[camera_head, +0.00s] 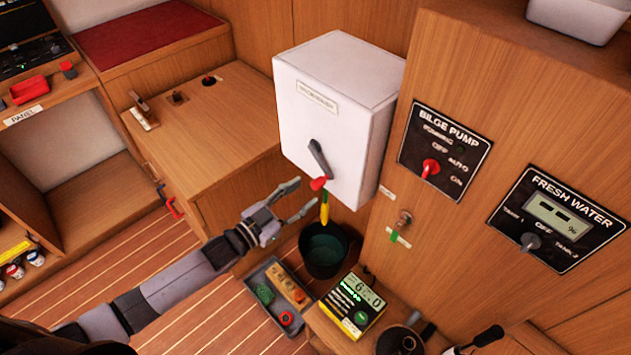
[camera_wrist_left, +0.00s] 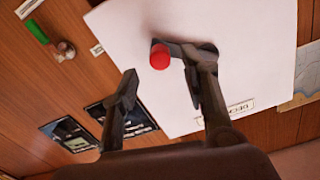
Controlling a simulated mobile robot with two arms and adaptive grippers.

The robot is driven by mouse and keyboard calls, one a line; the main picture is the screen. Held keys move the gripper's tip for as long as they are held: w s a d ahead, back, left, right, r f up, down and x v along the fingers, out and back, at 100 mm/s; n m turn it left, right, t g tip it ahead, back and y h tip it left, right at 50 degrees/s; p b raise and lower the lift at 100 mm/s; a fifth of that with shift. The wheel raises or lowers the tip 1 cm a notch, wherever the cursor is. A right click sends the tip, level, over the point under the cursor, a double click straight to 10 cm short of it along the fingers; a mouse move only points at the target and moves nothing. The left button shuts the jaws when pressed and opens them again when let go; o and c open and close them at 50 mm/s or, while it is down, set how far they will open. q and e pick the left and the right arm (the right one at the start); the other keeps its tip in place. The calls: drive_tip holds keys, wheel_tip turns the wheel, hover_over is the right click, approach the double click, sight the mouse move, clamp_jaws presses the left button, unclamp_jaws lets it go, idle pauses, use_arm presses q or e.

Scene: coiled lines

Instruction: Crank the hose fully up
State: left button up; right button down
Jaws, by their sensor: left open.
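A white box (camera_head: 338,110) with a label is mounted on the wood wall. A dark crank arm (camera_head: 319,158) with a red knob (camera_head: 318,183) is on its front, the knob pointing down. A short yellow and green hose end (camera_head: 325,207) hangs below the box. My left gripper (camera_head: 305,198) is open and empty, just below and left of the knob. In the left wrist view the open gripper (camera_wrist_left: 160,85) shows the red knob (camera_wrist_left: 160,57) beyond the fingertips, between them; contact cannot be told. My right gripper is not in view.
A dark bucket (camera_head: 324,250) stands under the hose end. Bilge pump (camera_head: 445,148) and fresh water (camera_head: 556,222) panels are on the right. A wood cabinet (camera_head: 200,130) is at the left.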

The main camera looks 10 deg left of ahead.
sight(313, 187)
use_arm(q)
drive_tip(key=x, duration=0.5)
drive_tip(key=shift+w, duration=0.15)
drive_tip(key=shift+c, duration=0.3)
clamp_jaws()
idle(0.5)
